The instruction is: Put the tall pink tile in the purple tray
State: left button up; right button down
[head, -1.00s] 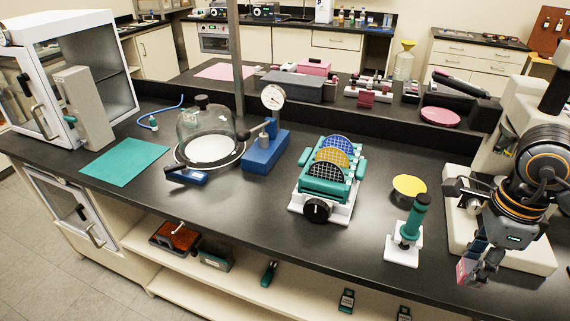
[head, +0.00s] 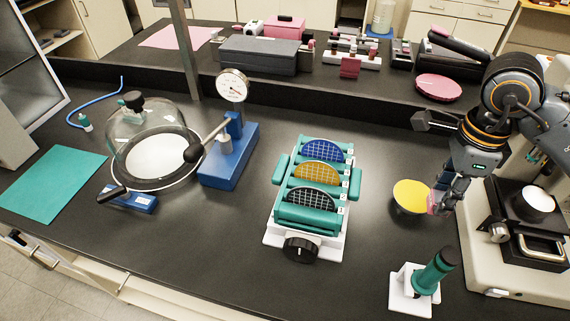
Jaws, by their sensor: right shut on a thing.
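My right gripper (head: 443,198) is at the right of the head view, pointing down over the black bench. It is shut on a small, see-through pink tile (head: 433,203), mostly hidden by the fingers. The tile is beside the right edge of a yellow disc (head: 409,195), overlapping it in the picture; I cannot tell whether they touch. I cannot make out a purple tray. My left gripper is not in view.
A green-handled tool on a white base (head: 412,288) stands in front of the gripper. A teal rack with upright discs (head: 313,190) is to the left. A cream instrument (head: 520,278) stands at the right. The bench between rack and yellow disc is clear.

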jog(key=shift+s, duration=0.1)
jog(key=shift+a+p, duration=0.4)
jog(key=shift+a, duration=0.2)
jog(key=w+a+f+p, duration=0.4)
jog(key=w+a+f, duration=0.4)
jog(key=shift+w+a+f+p, duration=0.35)
jog(key=shift+w+a+f, duration=0.1)
jog(key=shift+f, duration=0.25)
notch_tip(320, 180, down, 3)
jog(key=shift+f+p, duration=0.1)
jog(key=shift+p, duration=0.3)
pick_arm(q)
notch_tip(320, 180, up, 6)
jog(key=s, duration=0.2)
pick_arm(e)
jog(key=shift+f, duration=0.1)
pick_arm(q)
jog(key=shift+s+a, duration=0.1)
